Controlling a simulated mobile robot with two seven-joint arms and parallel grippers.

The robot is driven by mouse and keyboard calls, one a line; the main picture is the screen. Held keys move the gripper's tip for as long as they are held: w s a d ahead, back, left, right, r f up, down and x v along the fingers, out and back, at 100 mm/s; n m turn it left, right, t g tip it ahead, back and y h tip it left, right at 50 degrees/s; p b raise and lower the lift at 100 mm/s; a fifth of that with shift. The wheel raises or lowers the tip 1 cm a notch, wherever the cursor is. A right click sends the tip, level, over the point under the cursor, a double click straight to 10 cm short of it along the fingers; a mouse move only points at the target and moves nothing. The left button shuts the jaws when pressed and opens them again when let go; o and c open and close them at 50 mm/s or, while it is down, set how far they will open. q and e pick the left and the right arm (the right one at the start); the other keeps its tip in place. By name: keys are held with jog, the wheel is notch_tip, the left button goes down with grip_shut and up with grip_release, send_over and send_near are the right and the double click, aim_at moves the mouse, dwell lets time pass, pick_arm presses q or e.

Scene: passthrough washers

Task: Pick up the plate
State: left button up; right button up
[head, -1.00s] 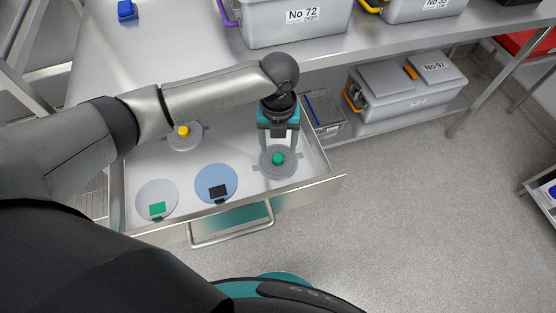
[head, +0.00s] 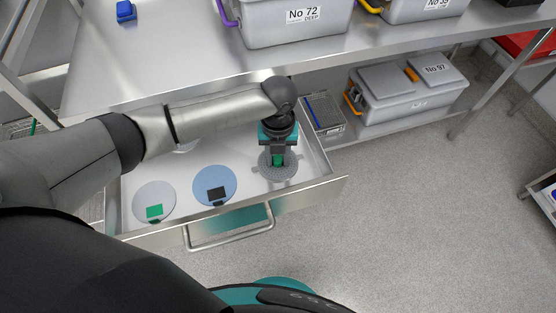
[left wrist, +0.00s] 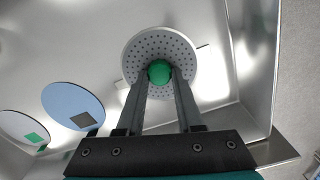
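A round grey perforated plate (head: 279,174) with a green knob lies at the right end of the open drawer. In the left wrist view the plate (left wrist: 196,62) shows with its green knob (left wrist: 159,71) at the centre. My left gripper (head: 278,160) points down over it, and its two fingers (left wrist: 161,76) are drawn in against both sides of the knob. The plate appears to be at the drawer floor; a gap beneath it cannot be made out. My right gripper is not in view.
The drawer (head: 310,188) also holds a blue disc (head: 215,182) with a black square and a grey disc (head: 153,200) with a green square. Another disc is mostly hidden behind my left arm. A steel counter with grey bins (head: 295,22) stands above the drawer.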

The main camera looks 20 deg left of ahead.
pick_arm(q)
grip_shut()
jog(key=shift+r, duration=0.1)
